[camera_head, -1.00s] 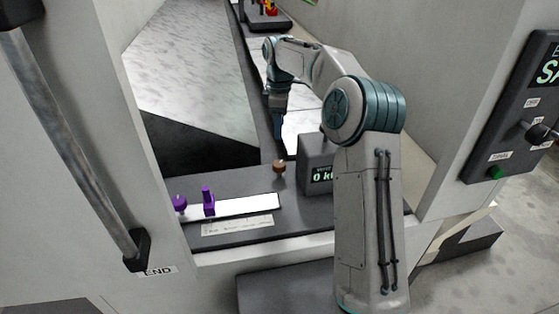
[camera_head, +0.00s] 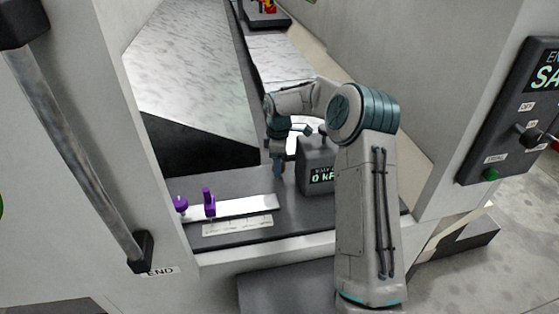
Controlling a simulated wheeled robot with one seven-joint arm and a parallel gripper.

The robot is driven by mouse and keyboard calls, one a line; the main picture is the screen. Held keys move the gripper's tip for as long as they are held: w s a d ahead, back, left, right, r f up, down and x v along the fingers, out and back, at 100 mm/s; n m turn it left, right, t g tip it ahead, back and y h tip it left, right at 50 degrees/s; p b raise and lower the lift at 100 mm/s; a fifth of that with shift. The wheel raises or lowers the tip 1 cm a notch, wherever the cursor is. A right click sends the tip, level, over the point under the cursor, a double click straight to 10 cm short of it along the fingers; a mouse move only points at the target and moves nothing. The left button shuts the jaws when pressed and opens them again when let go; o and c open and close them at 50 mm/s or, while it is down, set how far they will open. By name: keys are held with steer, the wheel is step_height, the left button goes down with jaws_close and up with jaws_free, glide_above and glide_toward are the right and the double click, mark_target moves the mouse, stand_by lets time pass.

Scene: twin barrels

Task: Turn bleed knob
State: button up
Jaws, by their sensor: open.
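The small brown knob, which I take for the bleed knob (camera_head: 283,169), stands on the dark panel to the left of the grey gauge box. It is now mostly hidden behind my gripper; only a bit of brown shows. My gripper (camera_head: 277,163) points down right at the knob, with its jaws open. I cannot tell whether the fingers touch the knob or stand around it. The gauge box (camera_head: 316,152) has a green display that starts with 0.
A purple lever (camera_head: 208,202) and a purple knob (camera_head: 180,204) stand at the left of the panel by a white strip. A grey handle bar (camera_head: 85,150) slants at the left. A dark control box (camera_head: 512,125) with a green button hangs at the right.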

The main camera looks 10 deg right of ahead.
steer(key=c, duration=1)
steer(key=shift+o, duration=0.2)
steer(key=shift+n, duration=0.3)
steer(key=n, duration=0.4)
steer(key=shift+p, duration=0.3)
steer(key=shift+r+n+p, duration=0.1)
steer(key=shift+n+p, duration=0.2)
steer(key=shift+n, duration=1.9)
steer(key=shift+w, duration=0.1)
steer(key=o, duration=1)
steer(key=shift+c, duration=0.2)
